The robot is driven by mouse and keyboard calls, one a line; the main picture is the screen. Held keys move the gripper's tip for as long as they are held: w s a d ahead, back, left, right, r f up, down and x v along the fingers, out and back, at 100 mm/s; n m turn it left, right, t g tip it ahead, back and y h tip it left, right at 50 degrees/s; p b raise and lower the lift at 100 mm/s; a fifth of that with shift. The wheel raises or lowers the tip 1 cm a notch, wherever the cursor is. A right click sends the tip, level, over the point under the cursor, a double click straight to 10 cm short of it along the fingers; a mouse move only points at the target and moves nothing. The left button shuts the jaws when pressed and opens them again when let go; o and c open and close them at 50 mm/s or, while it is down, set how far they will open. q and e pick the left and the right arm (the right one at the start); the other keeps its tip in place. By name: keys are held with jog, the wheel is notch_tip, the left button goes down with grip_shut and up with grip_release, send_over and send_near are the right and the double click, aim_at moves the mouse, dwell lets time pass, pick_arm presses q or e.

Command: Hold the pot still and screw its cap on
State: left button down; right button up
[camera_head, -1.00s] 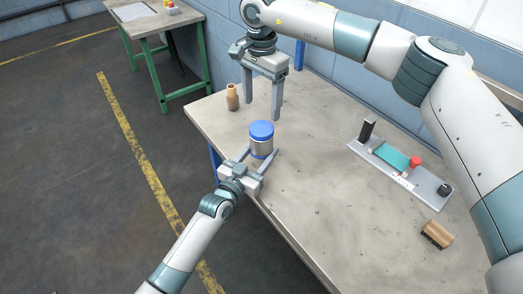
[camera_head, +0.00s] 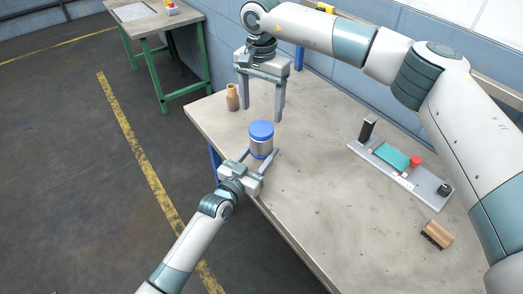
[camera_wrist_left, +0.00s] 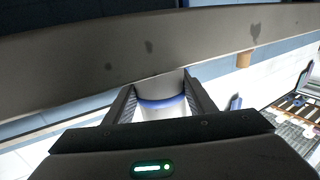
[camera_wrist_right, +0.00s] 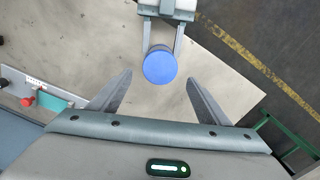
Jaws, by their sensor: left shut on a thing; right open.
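The pot (camera_head: 261,148) is a grey cylinder with a blue cap (camera_head: 261,130) seated on its top, upright near the table's front left edge. My left gripper (camera_head: 262,160) is shut on the pot from the front; in the left wrist view the pot (camera_wrist_left: 162,109) sits between its fingers. My right gripper (camera_head: 262,117) points down, open and empty, behind and above the pot. In the right wrist view the blue cap (camera_wrist_right: 160,66) lies beyond and between the open fingertips (camera_wrist_right: 158,82). Whether the cap is threaded tight cannot be seen.
A brown bottle (camera_head: 232,97) stands left of my right gripper. A grey fixture with a teal plate (camera_head: 391,156) and red knob lies on the right of the table (camera_head: 310,190), with a wooden brush (camera_head: 437,235) nearer. The table's middle is clear.

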aim_at(261, 128)
jog(key=shift+f, duration=3.35)
jog(key=c, duration=1.1)
